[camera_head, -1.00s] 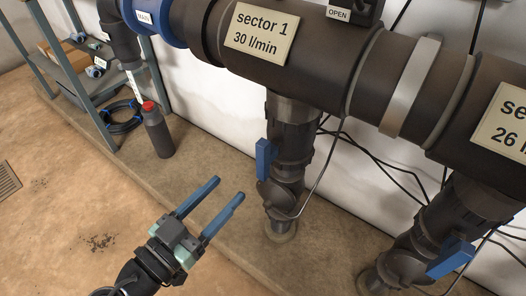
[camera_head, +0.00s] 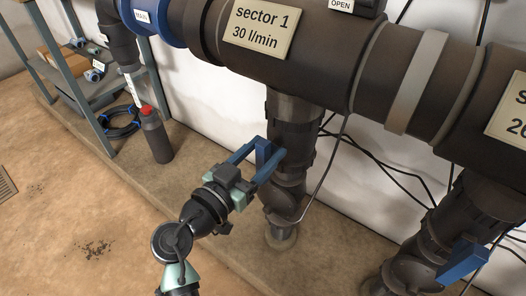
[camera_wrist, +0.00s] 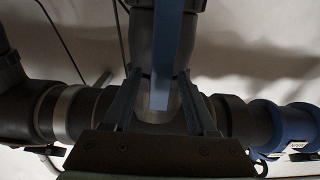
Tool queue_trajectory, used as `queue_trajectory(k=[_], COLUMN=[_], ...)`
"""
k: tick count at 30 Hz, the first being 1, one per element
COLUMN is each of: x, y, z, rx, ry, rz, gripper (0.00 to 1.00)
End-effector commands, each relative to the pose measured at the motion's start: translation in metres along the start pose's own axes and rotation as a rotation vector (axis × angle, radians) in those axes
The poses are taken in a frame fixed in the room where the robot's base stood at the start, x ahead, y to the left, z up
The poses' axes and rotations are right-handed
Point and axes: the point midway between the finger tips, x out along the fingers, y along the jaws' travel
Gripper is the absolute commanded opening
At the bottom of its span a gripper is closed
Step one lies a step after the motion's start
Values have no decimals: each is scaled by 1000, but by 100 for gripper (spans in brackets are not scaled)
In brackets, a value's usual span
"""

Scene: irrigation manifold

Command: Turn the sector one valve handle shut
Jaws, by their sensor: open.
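The sector one valve handle (camera_head: 262,153) is a blue lever on the dark vertical pipe (camera_head: 293,125) below the "sector 1, 30 l/min" label (camera_head: 259,26). My gripper (camera_head: 266,147) is open, with its two blue fingers on either side of the handle. In the wrist view the blue handle (camera_wrist: 166,60) runs down between my gripper's two fingers (camera_wrist: 160,95), with a gap visible on each side. The handle's lower end is partly hidden by a finger in the head view.
A second blue valve handle (camera_head: 463,262) is on the right pipe. A thin cable (camera_head: 329,175) hangs right of the sector one valve. A grey bottle with a red cap (camera_head: 156,137) stands on the ledge at left. A shelf rack (camera_head: 88,85) is further left.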

Motion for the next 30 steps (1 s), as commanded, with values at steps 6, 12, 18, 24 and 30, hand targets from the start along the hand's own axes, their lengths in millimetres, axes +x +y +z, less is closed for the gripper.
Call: queue_trajectory(k=[6,12,18,24,30], x=[0,0,-1,-1,0], y=[0,0,0,0,-2], z=[0,0,0,0,0], rx=[0,0,0,-16,-95], ry=[0,0,0,0,-1], rz=[0,0,0,1,1], gripper=[40,4,0,0,0])
